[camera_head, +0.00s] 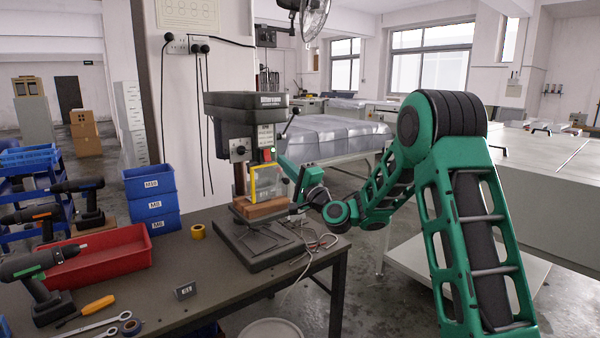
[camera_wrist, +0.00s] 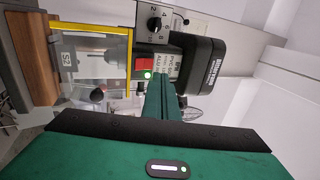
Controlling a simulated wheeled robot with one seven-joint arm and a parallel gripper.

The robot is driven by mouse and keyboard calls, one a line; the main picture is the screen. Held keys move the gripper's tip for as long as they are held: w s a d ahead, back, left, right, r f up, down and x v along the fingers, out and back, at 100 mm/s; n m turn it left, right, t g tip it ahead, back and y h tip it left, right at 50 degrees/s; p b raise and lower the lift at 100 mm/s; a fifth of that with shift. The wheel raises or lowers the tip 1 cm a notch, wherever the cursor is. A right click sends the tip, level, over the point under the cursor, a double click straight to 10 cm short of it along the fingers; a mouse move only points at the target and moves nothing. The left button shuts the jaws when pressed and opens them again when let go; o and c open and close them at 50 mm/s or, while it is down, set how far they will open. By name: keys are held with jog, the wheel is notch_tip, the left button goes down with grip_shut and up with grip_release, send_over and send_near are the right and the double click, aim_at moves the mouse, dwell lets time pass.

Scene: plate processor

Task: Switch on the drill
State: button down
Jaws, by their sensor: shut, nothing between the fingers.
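The drill (camera_head: 245,105) is a dark bench drill press standing on the table. Its front has a red switch (camera_head: 267,155), which also shows in the wrist view (camera_wrist: 146,63) with a lit green spot below it. A yellow-framed clear guard (camera_head: 267,182) hangs below the drill head, above a wooden block (camera_head: 262,208). My gripper (camera_wrist: 158,82) is shut and empty, its green fingers pointing at the drill's front panel just beside the red switch. In the head view my gripper (camera_head: 281,160) is at the drill's right side. I cannot tell whether its tips touch the panel.
The table (camera_head: 185,255) holds a red tray (camera_head: 105,255), several cordless drills, a yellow screwdriver (camera_head: 92,306), a tape roll (camera_head: 198,231) and blue bins (camera_head: 152,200). Loose cables (camera_head: 318,240) lie right of the drill base. A grey cabinet (camera_head: 545,180) stands at the right.

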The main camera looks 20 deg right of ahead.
jog(key=s+d, duration=0.2)
jog(key=s, duration=0.3)
jog(key=shift+s+d+f, duration=0.15)
jog(key=shift+s+d, duration=0.05)
jog(key=shift+s, duration=0.1)
